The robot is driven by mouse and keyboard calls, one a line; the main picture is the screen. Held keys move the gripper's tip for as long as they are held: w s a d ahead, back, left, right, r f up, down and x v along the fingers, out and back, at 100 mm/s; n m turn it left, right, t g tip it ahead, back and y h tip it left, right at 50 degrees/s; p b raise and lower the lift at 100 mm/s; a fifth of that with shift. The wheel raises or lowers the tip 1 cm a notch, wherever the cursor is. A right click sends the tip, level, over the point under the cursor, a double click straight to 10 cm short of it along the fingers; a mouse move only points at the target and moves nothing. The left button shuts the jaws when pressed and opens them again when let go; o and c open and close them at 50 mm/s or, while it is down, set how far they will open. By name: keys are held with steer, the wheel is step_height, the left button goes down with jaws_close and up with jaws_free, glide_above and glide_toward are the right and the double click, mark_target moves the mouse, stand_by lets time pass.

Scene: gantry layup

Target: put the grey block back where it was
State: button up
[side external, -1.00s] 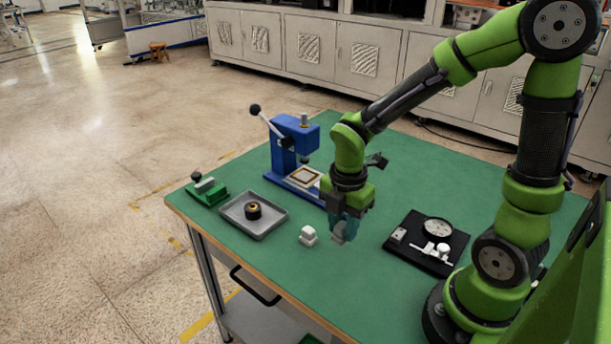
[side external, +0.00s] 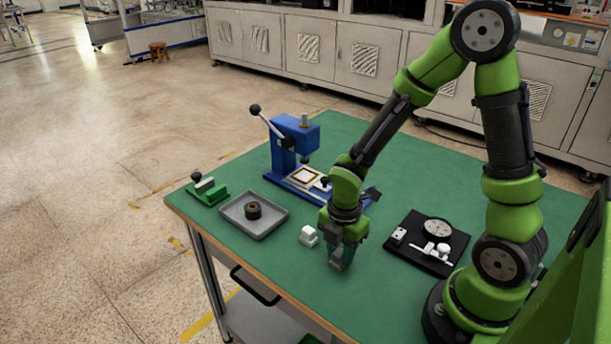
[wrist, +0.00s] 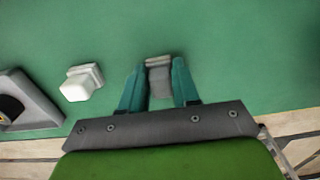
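The grey block (side external: 336,265) is between my gripper's fingertips, low over the green table. In the wrist view the grey block (wrist: 159,78) shows between the two teal fingers, with both fingertips against its sides. My gripper (side external: 341,256) points downward and is shut on it; the wrist view shows the gripper (wrist: 158,80) from above. I cannot tell whether the block touches the table. A white block (side external: 309,235) stands on the table just left of my gripper, apart from it; it also shows in the wrist view (wrist: 80,83).
A grey tray (side external: 271,228) with a dark ring (side external: 253,211) lies left of the white block. A green fixture (side external: 206,191) stands at the left corner, a blue press (side external: 292,150) behind. A black plate with a dial (side external: 430,243) lies right. The front table edge is close.

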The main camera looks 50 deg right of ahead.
steer(key=o, duration=0.5)
steer(key=shift+c, duration=0.2)
step_height(320, 180, up, 12)
step_height(320, 180, up, 7)
steer(key=m+t, duration=0.4)
steer(key=m, duration=0.8)
glide_above(340, 250)
steer(key=s, duration=0.2)
steer(key=s+r+m+t, duration=0.1)
steer(key=m, duration=0.2)
steer(key=a+r+m+t+y, duration=0.1)
steer(key=r+m, duration=0.1)
steer(key=m, duration=0.1)
steer(key=s+r+m+t+y, duration=0.1)
steer(key=m, duration=0.3)
steer(key=shift+s+a+r, duration=0.2)
steer(key=shift+s+r, duration=0.15)
steer(key=shift+r, duration=0.05)
